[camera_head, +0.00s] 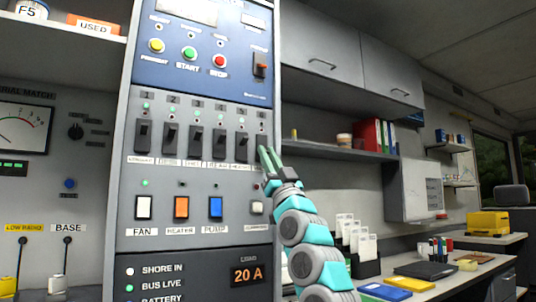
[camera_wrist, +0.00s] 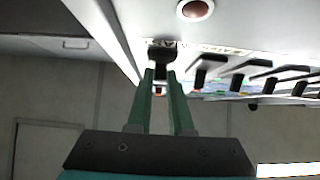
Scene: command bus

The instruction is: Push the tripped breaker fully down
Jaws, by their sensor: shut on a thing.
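A row of black breakers sits on the grey panel (camera_head: 130,190), numbered above, with the first breaker (camera_head: 144,137) at the left and the fifth (camera_head: 242,145) near the right. My gripper (camera_head: 266,153) is at the right end of the row, over the sixth breaker's place, and mostly hides that breaker. In the wrist view, the green fingers of my gripper (camera_wrist: 161,76) are closed around the dark lever of the end breaker (camera_wrist: 161,56). I cannot tell this lever's exact position. The other levers stand apart from my fingers.
Below the breakers are the white fan switch (camera_head: 143,207), orange heater switch (camera_head: 181,207) and blue pump switch (camera_head: 216,207). The red stop button (camera_head: 220,62) is above. A desk with a yellow case (camera_head: 488,222) is at the right.

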